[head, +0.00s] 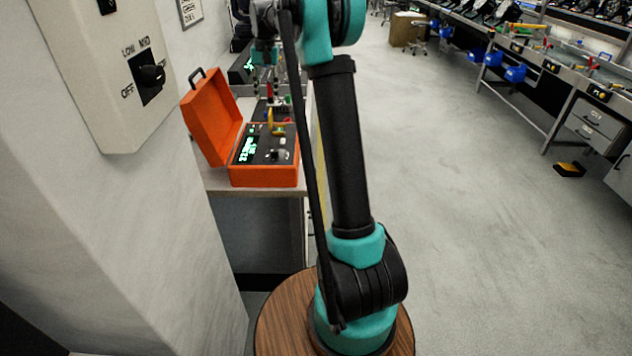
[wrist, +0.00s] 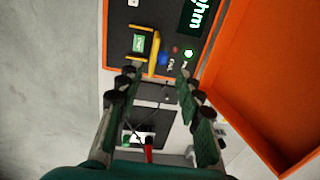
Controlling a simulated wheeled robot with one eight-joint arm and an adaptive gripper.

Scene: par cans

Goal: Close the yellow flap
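The yellow flap (wrist: 154,50) is on the dark panel of an orange case. In the wrist view it looks like a narrow yellow strip seen nearly edge-on, beside a small green-lit square. In the head view the yellow flap (head: 270,117) stands up from the panel near its far side. My gripper (wrist: 156,74) is open and empty, its two fingers spread apart just short of the flap in the wrist picture. In the head view my gripper (head: 268,78) is above and beyond the case, small and partly hidden; contact with the flap cannot be told.
The orange case (head: 265,174) sits on a bench with its lid (head: 211,117) raised at the left. A blue button (wrist: 163,59) and lit indicators lie beside the flap. A wall with a control box (head: 105,75) is close on the left. Open floor (head: 480,230) lies right.

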